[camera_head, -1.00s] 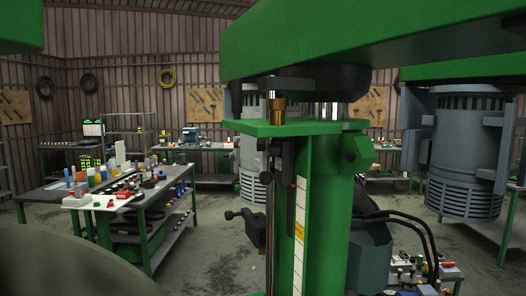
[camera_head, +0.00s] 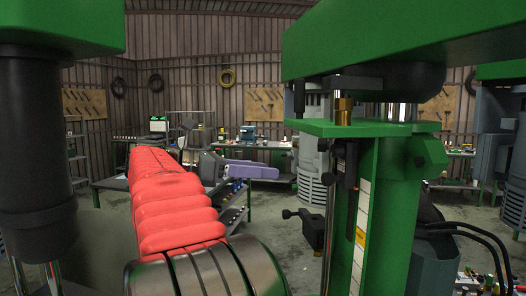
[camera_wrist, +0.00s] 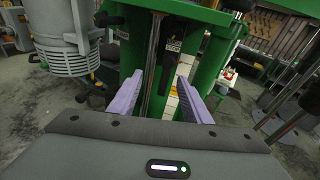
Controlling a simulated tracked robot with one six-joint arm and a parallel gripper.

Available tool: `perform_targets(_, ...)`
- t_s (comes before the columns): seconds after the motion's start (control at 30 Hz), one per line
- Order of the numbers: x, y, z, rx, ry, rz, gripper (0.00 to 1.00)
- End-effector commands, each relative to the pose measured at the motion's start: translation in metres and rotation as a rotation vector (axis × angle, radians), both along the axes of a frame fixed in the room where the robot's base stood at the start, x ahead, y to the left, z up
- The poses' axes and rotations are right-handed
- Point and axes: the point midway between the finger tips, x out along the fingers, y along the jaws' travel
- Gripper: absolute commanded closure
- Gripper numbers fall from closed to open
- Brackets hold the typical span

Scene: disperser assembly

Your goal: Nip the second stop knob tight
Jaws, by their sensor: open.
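A black stop block (camera_head: 313,232) with a round black knob (camera_head: 288,213) at its left sits low beside the thin upright rod of the green stand (camera_head: 385,215) in the head view. Another dark fitting (camera_head: 346,165) is higher by the same stand. I cannot tell which carries the second stop knob. My gripper (camera_head: 272,172), with purple fingers, is left of the stand and above the lower block in the picture. In the wrist view my gripper (camera_wrist: 160,76) is open and empty, its fingers apart with the rod and green column showing between them. A black knob (camera_wrist: 104,19) shows at the upper left.
A green beam (camera_head: 400,45) overhangs the stand. A dark cylinder (camera_head: 33,150) under green housing stands at left. Black hoses (camera_head: 475,232) curve at the right. Workbenches and a grey motor (camera_wrist: 75,50) are farther off.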

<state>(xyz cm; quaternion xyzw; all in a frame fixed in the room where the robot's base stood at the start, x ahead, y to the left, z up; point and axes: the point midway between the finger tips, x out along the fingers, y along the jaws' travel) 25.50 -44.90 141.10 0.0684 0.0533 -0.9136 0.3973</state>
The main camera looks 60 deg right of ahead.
Motion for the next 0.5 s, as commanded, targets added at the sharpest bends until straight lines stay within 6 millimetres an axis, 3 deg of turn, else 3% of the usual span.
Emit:
perform_targets(0.2,-0.018,-0.021,0.035,-0.003,0.198,-0.145,0.56)
perform_targets(0.5,-0.021,-0.023,0.041,0.0,0.227,-0.167,0.56)
